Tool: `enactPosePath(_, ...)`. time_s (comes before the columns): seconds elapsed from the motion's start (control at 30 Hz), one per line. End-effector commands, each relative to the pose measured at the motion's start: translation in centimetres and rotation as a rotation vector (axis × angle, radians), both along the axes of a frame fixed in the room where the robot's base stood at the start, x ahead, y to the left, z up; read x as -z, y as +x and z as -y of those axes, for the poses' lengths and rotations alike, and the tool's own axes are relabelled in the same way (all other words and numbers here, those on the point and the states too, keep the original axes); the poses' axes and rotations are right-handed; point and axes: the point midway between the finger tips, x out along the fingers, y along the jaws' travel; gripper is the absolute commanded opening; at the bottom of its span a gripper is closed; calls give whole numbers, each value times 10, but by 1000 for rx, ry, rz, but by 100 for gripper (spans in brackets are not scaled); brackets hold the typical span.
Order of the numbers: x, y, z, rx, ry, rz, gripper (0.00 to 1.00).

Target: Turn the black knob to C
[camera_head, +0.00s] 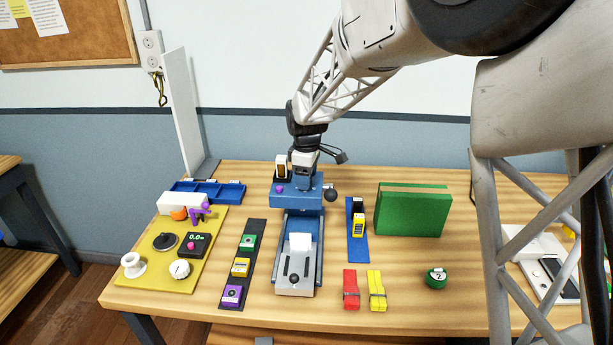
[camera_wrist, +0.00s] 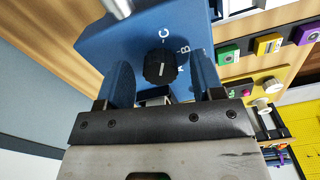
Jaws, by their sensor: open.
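The black knob (camera_wrist: 160,66) sits on the face of a blue box (camera_wrist: 110,42), with the letters A, B and C around one side of it. A short white mark shows on the knob and seems to face the A side; its exact direction is hard to tell. My gripper (camera_wrist: 164,76) is open, with one blue finger on each side of the knob in the wrist view. I cannot tell whether the fingers touch it. In the head view my gripper (camera_head: 304,172) is at the back of the blue box (camera_head: 297,200), and the lettered knob is hidden.
A black ball-ended handle (camera_head: 331,195) sticks out at the box's right. A green block (camera_head: 411,211) stands to the right, a blue tray (camera_head: 228,192) to the left. A strip of coloured buttons (camera_head: 256,229) and a yellow board (camera_head: 162,226) lie front left.

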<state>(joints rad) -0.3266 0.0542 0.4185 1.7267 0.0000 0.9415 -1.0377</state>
Motion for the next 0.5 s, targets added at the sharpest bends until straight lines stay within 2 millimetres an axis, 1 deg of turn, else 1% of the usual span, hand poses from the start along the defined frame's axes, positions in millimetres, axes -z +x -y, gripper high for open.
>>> enactPosePath(0.13, -2, 0, 0, 0, 0, 0, 61)
enactPosePath(0.27, -10, 0, 0, 0, 0, 0, 61)
enactPosePath(0.5, -37, 0, 0, 0, 0, 1, 61)
